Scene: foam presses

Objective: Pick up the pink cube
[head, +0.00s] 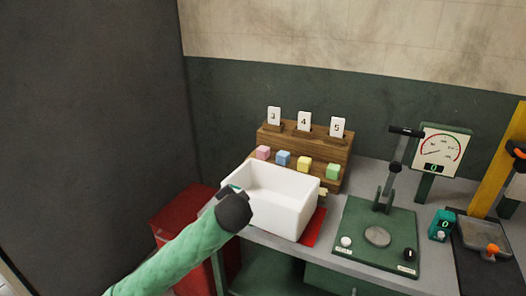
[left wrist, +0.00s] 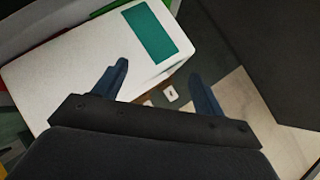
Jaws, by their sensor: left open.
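The small pink cube (head: 263,152) sits leftmost in a row of coloured cubes on the wooden stepped rack (head: 325,153), behind the white bin. My left gripper (head: 234,202) is at the left side of the white bin (head: 291,205), in front of and below the pink cube and apart from it. In the left wrist view, my left gripper (left wrist: 160,78) is open, its two dark fingers spread with nothing held between them. The bin's white side with a teal label (left wrist: 150,33) fills much of that view. I cannot make out the pink cube there. My right gripper is not in view.
Blue (head: 283,158), yellow (head: 304,164) and green (head: 333,172) cubes share the rack, below numbered cards (head: 304,122). A green press (head: 377,235) and a dial gauge (head: 441,150) stand right. A red container (head: 181,222) is left of the table.

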